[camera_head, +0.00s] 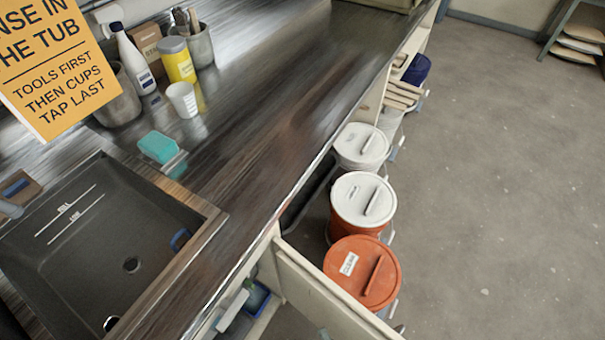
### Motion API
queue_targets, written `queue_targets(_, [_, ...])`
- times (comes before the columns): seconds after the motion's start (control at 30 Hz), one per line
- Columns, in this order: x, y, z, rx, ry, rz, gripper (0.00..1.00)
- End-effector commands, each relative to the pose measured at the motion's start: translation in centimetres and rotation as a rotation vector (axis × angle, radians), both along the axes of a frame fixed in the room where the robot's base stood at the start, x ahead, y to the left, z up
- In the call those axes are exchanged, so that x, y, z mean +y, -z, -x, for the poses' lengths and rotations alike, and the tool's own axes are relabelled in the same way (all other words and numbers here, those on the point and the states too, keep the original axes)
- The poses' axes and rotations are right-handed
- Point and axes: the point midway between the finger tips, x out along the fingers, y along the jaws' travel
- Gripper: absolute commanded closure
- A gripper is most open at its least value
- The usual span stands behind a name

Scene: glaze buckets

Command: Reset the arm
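My arm and my gripper do not show in the head camera view, so I cannot see how the arm stands or whether the gripper holds anything. Under the counter's edge, an orange-lidded bucket (364,273) stands nearest. Behind it stand an orange bucket with a white lid (362,200) and a white bucket with a white lid (361,146). All three lids appear to be on, each with a bar handle across it.
A dark counter (290,120) with a sink (95,245) fills the left. On it stand a white cup (182,99), a yellow canister (178,60), a white bottle (132,58) and a teal sponge (158,147). An open cabinet door (318,295) juts out. Floor at right is clear.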

Motion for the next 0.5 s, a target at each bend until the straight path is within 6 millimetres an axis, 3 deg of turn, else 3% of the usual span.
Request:
queue_targets(0.03, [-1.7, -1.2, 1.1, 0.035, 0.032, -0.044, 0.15])
queue_targets(0.2, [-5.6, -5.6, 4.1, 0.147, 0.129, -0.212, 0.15])
queue_targets(0.5, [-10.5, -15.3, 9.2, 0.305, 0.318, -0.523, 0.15])
